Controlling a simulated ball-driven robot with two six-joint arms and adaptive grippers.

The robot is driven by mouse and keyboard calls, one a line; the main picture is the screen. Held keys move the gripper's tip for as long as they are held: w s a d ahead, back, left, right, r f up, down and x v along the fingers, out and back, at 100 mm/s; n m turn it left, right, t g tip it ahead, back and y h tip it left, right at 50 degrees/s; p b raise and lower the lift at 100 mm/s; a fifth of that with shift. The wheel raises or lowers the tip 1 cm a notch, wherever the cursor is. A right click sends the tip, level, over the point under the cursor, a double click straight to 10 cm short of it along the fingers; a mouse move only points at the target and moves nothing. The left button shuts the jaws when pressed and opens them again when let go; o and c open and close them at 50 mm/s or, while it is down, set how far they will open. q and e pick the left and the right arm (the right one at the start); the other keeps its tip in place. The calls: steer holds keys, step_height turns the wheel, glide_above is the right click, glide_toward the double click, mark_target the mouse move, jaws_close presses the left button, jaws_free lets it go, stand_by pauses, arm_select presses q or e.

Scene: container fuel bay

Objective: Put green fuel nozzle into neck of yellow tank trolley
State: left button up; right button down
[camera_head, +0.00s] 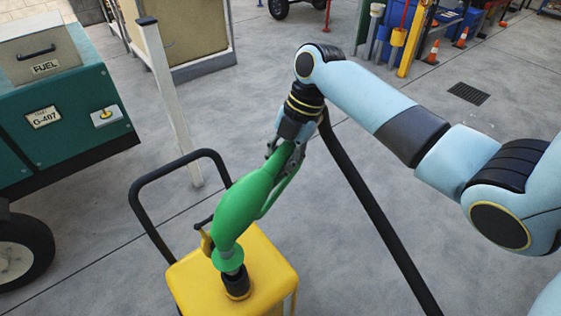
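The green fuel nozzle (243,203) hangs from my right gripper (287,155), which is shut on its upper end. The nozzle tilts down to the left, with its green collar and short grey spout lowest. The yellow tank trolley (195,284) stands below at bottom centre, with a black neck (237,284) on its top. The spout's lower end meets the neck's opening in the picture. The collar and spout partly hide the opening, so I cannot tell how deep the spout sits. My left gripper is out of view.
A black hose (372,208) runs from near my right gripper to the bottom edge. The trolley's black handle (150,232) rises behind left. A green fuel machine (62,125) stands at left and a pale post (168,100) behind. Floor right of the trolley is mostly clear.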

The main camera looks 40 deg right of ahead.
mark_target(281, 186)
steer(key=shift+f+b, duration=0.8)
steer(key=shift+f, duration=0.5)
steer(key=shift+f+b, duration=1.5)
steer(key=shift+f, duration=0.85)
steer(key=c, duration=1.2)
jaws_free()
steer(key=v, duration=1.2)
